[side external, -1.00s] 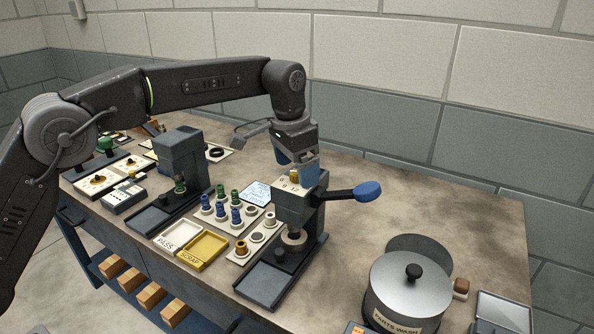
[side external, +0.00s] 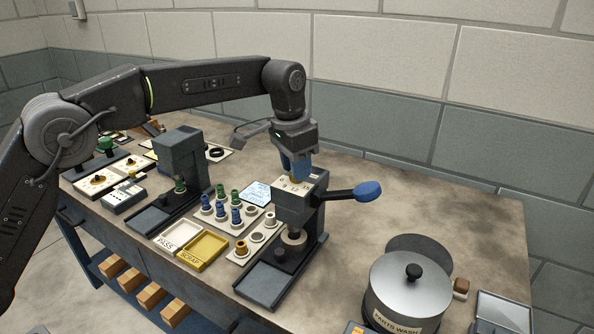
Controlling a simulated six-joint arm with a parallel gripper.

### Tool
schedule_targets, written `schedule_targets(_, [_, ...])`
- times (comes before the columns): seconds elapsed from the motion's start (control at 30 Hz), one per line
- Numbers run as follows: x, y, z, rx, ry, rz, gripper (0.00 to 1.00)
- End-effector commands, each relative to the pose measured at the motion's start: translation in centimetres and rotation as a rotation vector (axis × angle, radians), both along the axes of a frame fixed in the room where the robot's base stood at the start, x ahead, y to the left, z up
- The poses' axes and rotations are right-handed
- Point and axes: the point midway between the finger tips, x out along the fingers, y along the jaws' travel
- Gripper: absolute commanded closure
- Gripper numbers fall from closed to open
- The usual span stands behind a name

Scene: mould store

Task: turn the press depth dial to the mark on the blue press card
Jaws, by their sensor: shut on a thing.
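The press (side external: 287,212) is a dark grey machine with a blue-ended lever (side external: 367,191) on its right. A pale dial plate with small marks (side external: 295,188) lies on its top. The depth dial stands on that plate, mostly hidden by my gripper. My gripper (side external: 297,176) points down over the plate with its blue fingers shut on the depth dial. The dial's setting is too small to read. A pale blue card (side external: 256,192) with print lies just left of the press; its text and mark are not legible.
A rack (side external: 228,214) of green and blue plugs stands left of the press. The white PASS tray (side external: 179,236) and yellow SCRAP tray (side external: 203,250) lie in front of it. A PARTS WASH pot (side external: 410,290) stands at the right. The bench's back right is clear.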

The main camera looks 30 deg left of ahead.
Motion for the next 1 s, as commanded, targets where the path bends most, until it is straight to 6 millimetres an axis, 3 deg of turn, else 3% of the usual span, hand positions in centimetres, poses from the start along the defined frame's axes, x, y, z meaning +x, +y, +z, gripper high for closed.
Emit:
schedule_targets(0.33, [-0.04, -0.09, -0.01, -0.001, 0.0, 0.314, 0.85])
schedule_targets(0.73, [-0.04, -0.11, -0.01, 0.0, 0.0, 0.37, 0.85])
schedule_targets(1.0, [-0.05, -0.17, 0.01, 0.0, 0.001, 0.645, 0.85])
